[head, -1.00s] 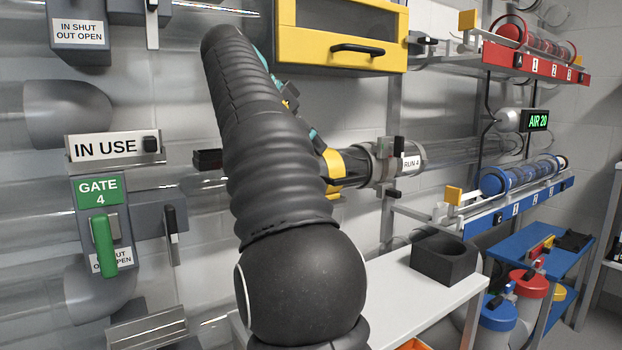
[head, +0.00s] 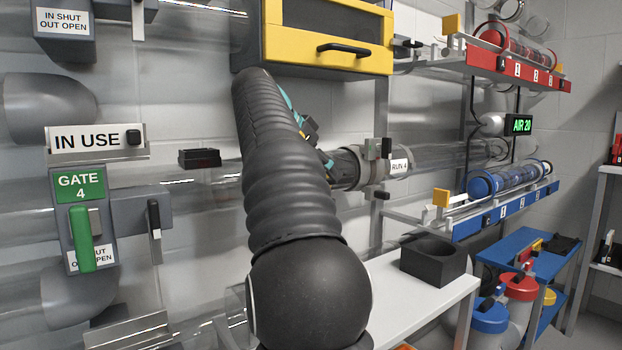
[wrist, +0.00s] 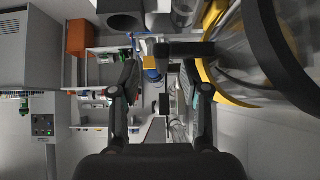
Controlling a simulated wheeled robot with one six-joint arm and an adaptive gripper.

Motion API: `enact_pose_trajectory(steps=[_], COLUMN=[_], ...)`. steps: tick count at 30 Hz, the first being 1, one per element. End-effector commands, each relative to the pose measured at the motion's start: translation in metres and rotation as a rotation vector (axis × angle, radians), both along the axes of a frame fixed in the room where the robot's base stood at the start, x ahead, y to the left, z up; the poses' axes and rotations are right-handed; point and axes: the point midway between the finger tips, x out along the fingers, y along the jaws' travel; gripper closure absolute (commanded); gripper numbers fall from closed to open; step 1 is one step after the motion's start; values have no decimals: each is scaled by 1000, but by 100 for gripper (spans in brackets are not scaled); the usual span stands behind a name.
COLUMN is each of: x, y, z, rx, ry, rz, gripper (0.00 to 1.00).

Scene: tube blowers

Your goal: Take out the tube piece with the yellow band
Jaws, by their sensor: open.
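The tube piece with the yellow band (wrist: 211,82) shows at the right of the wrist view, as clear tube with curved yellow and black rings. In the head view my arm hides most of it, beside the clamp at the RUN 4 label (head: 399,166). A dark latch (head: 386,148) stands up on that clamp. My gripper (wrist: 160,82) is open, with its two dark fingers apart and nothing held between them. The tube piece is to the right of the right finger in the wrist view. In the head view my gripper is mostly hidden behind my arm.
A yellow-fronted cabinet (head: 326,38) hangs above the tube line. A black holder with a round opening (head: 436,262) stands on the white table (head: 415,306). Racks with red (head: 512,68) and blue (head: 508,207) rails are at right. The GATE 4 lever (head: 81,240) is at left.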

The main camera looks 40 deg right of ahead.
Motion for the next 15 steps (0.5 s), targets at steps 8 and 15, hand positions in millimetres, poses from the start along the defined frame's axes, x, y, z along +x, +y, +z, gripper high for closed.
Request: enact_pose_trajectory(steps=[8,15], x=[-1,0], y=[-27,-29], z=[-27,-27], rx=[0,0], ry=[2,1], rz=[-2,0], gripper=[54,54])
